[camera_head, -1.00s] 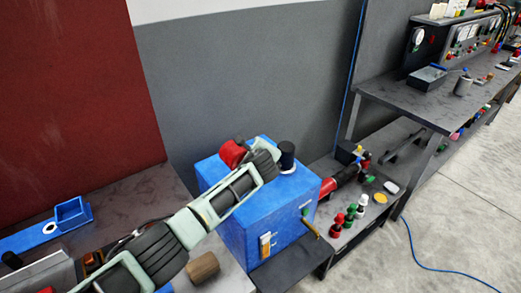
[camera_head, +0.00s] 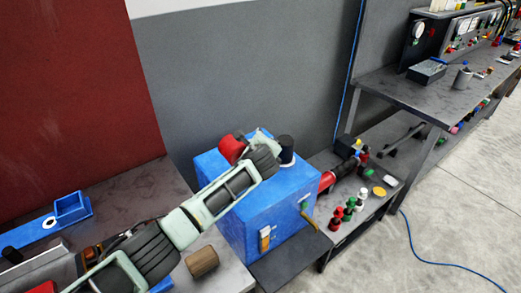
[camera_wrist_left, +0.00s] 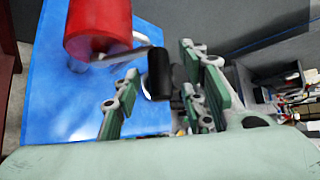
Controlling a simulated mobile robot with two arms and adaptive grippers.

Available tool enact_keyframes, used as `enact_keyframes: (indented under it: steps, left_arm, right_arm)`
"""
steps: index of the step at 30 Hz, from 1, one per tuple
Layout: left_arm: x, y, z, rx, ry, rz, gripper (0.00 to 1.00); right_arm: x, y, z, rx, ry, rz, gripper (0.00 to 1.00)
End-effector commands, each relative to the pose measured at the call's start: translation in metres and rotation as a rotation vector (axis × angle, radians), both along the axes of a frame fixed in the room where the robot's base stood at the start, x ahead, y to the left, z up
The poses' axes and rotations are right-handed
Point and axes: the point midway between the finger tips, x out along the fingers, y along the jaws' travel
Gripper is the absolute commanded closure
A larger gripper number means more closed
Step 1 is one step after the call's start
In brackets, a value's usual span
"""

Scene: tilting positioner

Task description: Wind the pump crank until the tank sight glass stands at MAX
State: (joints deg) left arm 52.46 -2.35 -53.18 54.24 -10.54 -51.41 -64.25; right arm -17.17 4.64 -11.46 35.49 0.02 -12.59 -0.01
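The blue tank (camera_head: 268,200) stands on the bench, with a narrow sight glass (camera_head: 265,238) on its front. The glass shows orange and white parts, too small to read a level. On the tank top are a red cylinder (camera_head: 232,148) and a black cylinder (camera_head: 287,150). In the left wrist view, a grey bar (camera_wrist_left: 125,54) runs from under the red cylinder (camera_wrist_left: 98,25) towards a black cylinder (camera_wrist_left: 158,72). I cannot tell which part is the crank grip. My left gripper (camera_head: 266,150) is over the tank top; its fingers (camera_wrist_left: 160,88) are apart around the black cylinder, with gaps visible. My right gripper is not in view.
A brass lever (camera_head: 309,217) sticks out of the tank's front. A red pipe (camera_head: 327,180) and several small coloured knobs (camera_head: 347,210) are to its right. A blue cable (camera_head: 440,264) crosses the floor.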

Motion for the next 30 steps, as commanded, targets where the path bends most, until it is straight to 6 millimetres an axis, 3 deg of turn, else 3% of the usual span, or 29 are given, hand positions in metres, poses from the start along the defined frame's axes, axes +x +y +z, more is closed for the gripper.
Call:
enact_keyframes:
  steps: [18,30]
  left_arm:
    - [-0.075,0.000,0.041,0.000,0.000,-0.002,0.61]
    - [-0.087,0.000,0.047,0.001,0.002,0.000,0.61]
  right_arm:
    - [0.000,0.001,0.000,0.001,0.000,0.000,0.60]
    - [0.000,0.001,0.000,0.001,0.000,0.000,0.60]
